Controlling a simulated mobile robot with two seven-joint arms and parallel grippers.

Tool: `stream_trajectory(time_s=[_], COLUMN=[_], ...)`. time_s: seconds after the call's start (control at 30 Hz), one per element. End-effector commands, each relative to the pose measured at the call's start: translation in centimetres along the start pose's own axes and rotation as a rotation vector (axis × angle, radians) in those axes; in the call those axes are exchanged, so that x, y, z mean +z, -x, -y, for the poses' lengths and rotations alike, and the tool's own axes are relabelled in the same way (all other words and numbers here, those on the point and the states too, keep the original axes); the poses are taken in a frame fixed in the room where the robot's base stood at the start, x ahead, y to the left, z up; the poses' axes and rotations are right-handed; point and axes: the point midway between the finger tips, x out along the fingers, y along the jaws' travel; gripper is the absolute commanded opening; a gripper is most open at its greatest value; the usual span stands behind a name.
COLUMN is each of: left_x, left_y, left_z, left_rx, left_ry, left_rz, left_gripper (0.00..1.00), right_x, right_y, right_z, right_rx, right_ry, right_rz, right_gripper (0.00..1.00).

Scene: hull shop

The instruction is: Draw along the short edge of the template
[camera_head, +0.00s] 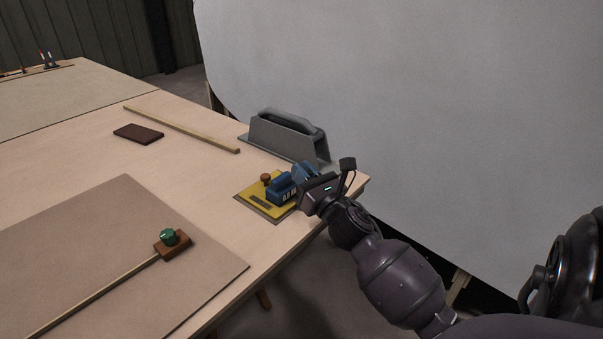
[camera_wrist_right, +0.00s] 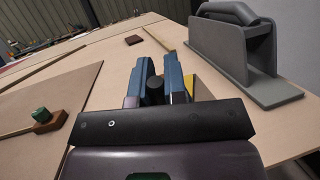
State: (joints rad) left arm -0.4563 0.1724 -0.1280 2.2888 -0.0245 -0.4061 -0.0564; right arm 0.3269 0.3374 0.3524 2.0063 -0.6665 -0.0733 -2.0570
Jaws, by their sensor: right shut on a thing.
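A yellow plate (camera_head: 247,198) with a brown knob (camera_head: 265,178) lies flat near the right edge of the table; it looks like the template. Its right part is hidden behind my gripper. My right gripper (camera_head: 284,187), with blue fingers, is over the right side of this plate. In the right wrist view the gripper (camera_wrist_right: 156,82) is shut on a dark, round-ended thing (camera_wrist_right: 155,92). The lower end of that thing is hidden, so I cannot tell if it touches the plate. A sliver of yellow plate (camera_wrist_right: 189,86) shows beside the right finger. My left gripper is out of view.
A grey handled block (camera_head: 285,135) stands just behind the plate. A wooden strip (camera_head: 185,129) and a dark brown block (camera_head: 138,133) lie farther back. A brown sheet (camera_head: 90,240) carries a wooden bar with a green knob (camera_head: 168,237). A large pale hull panel (camera_head: 420,110) rises beyond the table.

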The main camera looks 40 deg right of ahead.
Motion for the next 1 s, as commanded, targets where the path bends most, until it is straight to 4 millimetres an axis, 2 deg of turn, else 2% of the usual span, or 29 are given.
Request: stream_trajectory(time_s=[1.0], left_x=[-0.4], left_y=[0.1], left_z=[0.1], left_rx=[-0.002], left_ry=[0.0], left_rz=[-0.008], left_gripper=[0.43], right_x=[0.1], right_y=[-0.5], right_z=[2.1], right_rx=[-0.001], right_ry=[0.001], right_rz=[-0.002], right_gripper=[0.0])
